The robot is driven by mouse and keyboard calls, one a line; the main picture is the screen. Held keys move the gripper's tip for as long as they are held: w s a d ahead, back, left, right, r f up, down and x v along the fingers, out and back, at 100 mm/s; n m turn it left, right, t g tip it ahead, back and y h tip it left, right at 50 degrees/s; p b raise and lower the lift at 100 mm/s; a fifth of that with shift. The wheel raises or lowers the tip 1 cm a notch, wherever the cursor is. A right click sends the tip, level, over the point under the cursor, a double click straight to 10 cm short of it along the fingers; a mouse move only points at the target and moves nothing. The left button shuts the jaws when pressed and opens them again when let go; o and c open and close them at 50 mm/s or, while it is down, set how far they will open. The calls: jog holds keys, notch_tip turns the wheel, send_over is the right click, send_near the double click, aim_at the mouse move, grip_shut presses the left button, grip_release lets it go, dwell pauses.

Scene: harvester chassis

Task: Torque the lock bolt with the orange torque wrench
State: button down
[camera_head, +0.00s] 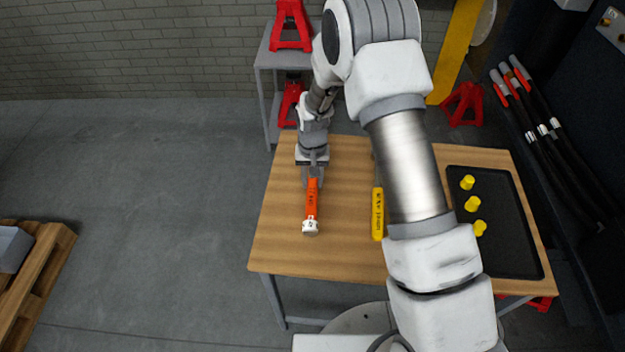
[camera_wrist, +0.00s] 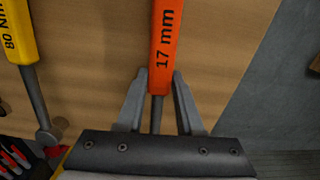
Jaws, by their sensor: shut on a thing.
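The orange torque wrench (camera_head: 312,203) is over the left part of the wooden table in the head view, with its white end towards the table's front edge. In the wrist view its orange handle (camera_wrist: 166,45) reads "17 mm". My gripper (camera_head: 313,180) is shut on the wrench; in the wrist view the two fingers (camera_wrist: 160,82) stand on either side of it where the handle meets the grey shaft. I cannot tell whether the wrench touches the table. The far end of the wrench is hidden by my gripper. I cannot make out the lock bolt.
A yellow wrench (camera_head: 377,214) lies to the right on the wooden table (camera_head: 275,240), also in the wrist view (camera_wrist: 22,38). A black tray (camera_head: 510,250) holds yellow caps (camera_head: 472,203). Red jack stands (camera_head: 291,25) are behind. Dark hoses (camera_head: 545,125) hang at right. A pallet (camera_head: 45,275) is at left.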

jog(key=r, duration=0.4)
jog(key=shift+d+r, duration=0.2)
jog(key=shift+d, duration=0.2)
jog(key=s+d+r, duration=0.3)
jog(key=d+r, duration=0.3)
jog(key=d, duration=0.4)
jog(key=shift+s+d+r+b, duration=0.2)
jog(key=shift+s+b, duration=0.1)
jog(key=shift+s, duration=0.1)
jog(key=c, duration=1.1)
grip_release()
jog(key=shift+a, duration=0.1)
grip_shut()
